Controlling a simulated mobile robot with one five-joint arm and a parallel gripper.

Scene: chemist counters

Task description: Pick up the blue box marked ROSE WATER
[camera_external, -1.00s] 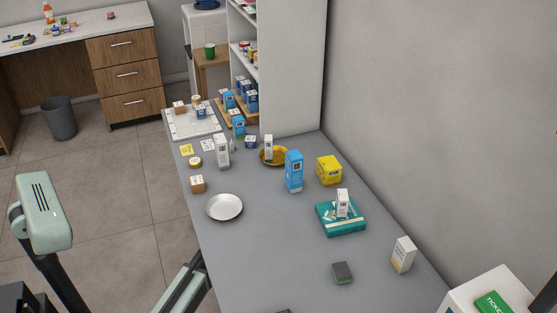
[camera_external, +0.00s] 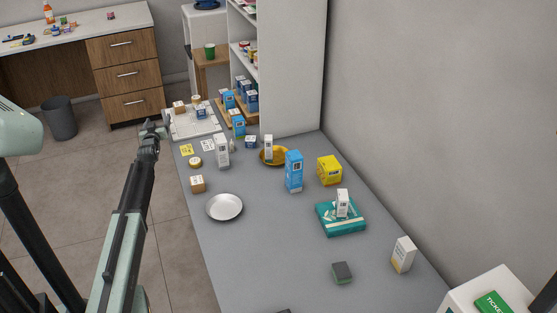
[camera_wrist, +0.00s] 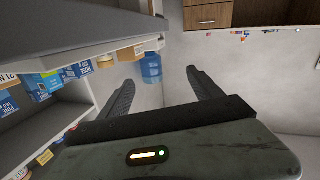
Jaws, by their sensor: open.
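Several blue boxes show, but their labels are too small to tell which reads ROSE WATER. A tall blue box (camera_external: 294,171) stands upright mid-counter. A smaller blue-and-white box (camera_external: 238,124) stands at the front of a wooden tray near the shelf, with more blue boxes (camera_external: 251,101) behind it. The wrist view, which looks upside down, shows blue boxes (camera_wrist: 45,86) at the left, partly cut off. My gripper (camera_external: 152,128) is beside the counter's left edge, near the white tray and apart from every box. In the wrist view its fingers (camera_wrist: 160,90) are spread and empty.
The grey counter (camera_external: 250,255) is bare at its front left. The white shelf unit (camera_external: 290,70) rises at the counter's back.

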